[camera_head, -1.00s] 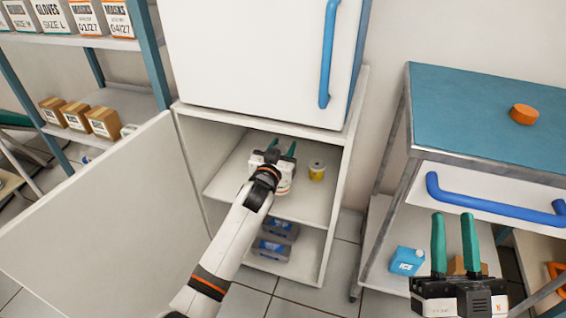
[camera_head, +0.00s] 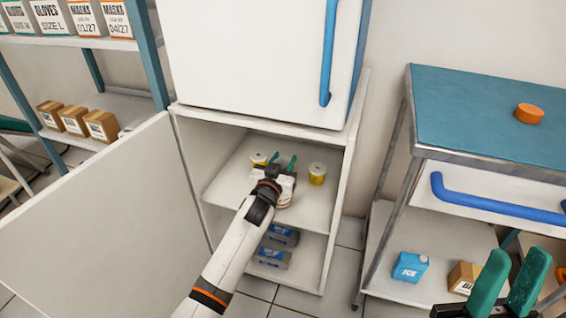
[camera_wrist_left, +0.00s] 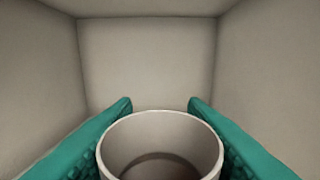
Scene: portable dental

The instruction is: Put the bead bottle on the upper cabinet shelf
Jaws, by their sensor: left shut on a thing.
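My left gripper (camera_head: 283,167) is inside the open lower cabinet, at the upper shelf (camera_head: 230,188). Its fingers point toward the back. In the left wrist view the green fingers (camera_wrist_left: 160,104) are shut on a pale, round-rimmed thing (camera_wrist_left: 160,116), which I take to be the bead bottle. Its lower part is out of frame, and the head view hides it behind my gripper. A white-lidded yellow bottle (camera_head: 317,174) stands on the shelf to the right. Another such bottle (camera_head: 258,158) shows just left of my fingers. My right gripper (camera_head: 515,268) is open and empty at the lower right.
The cabinet door (camera_head: 105,220) stands open at the left. Grey-blue packs (camera_head: 272,256) lie on the shelf below. A blue-topped cart (camera_head: 460,110) stands at the right, with a blue ice pack (camera_head: 410,266) and a box (camera_head: 464,278) on its lower shelf. The shelf's front is clear.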

